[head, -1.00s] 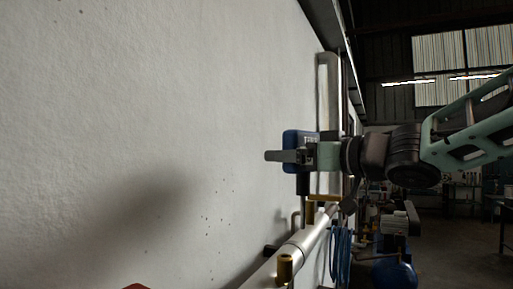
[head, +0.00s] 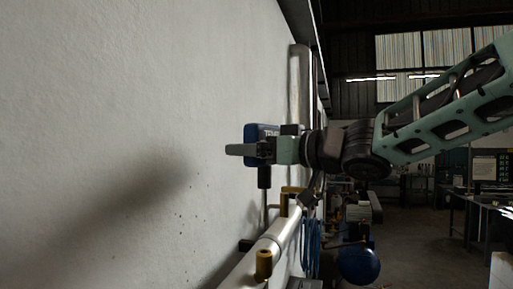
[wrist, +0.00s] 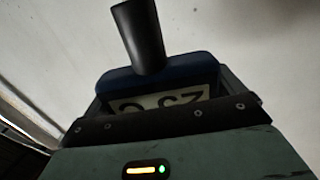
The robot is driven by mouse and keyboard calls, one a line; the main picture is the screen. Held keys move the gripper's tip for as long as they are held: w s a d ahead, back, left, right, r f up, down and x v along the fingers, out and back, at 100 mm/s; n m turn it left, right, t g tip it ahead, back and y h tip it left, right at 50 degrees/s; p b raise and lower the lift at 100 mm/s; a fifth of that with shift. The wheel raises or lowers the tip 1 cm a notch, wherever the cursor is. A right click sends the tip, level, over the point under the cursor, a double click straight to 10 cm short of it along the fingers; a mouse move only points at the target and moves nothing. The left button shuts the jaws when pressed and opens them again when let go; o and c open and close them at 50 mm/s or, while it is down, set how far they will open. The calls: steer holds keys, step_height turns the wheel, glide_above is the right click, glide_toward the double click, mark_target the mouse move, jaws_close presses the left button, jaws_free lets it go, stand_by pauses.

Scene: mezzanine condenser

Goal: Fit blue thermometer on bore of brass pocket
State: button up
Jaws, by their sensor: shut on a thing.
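The blue thermometer (head: 259,133) is a blue block with lettering and a black stem pointing down. My gripper (head: 250,150) is shut on its blue body and holds it upright above the pipe, near the white wall. In the wrist view the blue body (wrist: 160,74) sits between the jaws, with its black stem (wrist: 138,35) and part of a display showing. A brass fitting (head: 263,264), upright on the pale pipe at the lower middle, looks like the brass pocket. It stands nearer the camera and lower than the thermometer, apart from it. Its bore cannot be made out.
A pale pipe (head: 273,241) runs along the wall. Another brass-coloured part (head: 290,191) is farther back, close below my wrist. Blue hose coils (head: 312,245) hang beside the pipe, and a blue tank (head: 358,264) stands on the floor. The wall at left is bare.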

steer(key=shift+f+b, duration=1.75)
steer(key=shift+f, duration=0.8)
step_height(320, 180, down, 6)
steer(key=b, duration=0.3)
stand_by(2.5)
steer(key=o, duration=0.7)
steer(key=b+v, duration=0.4)
steer(key=v, duration=1.3)
steer(key=shift+d, duration=0.2)
steer(key=shift+s, duration=0.1)
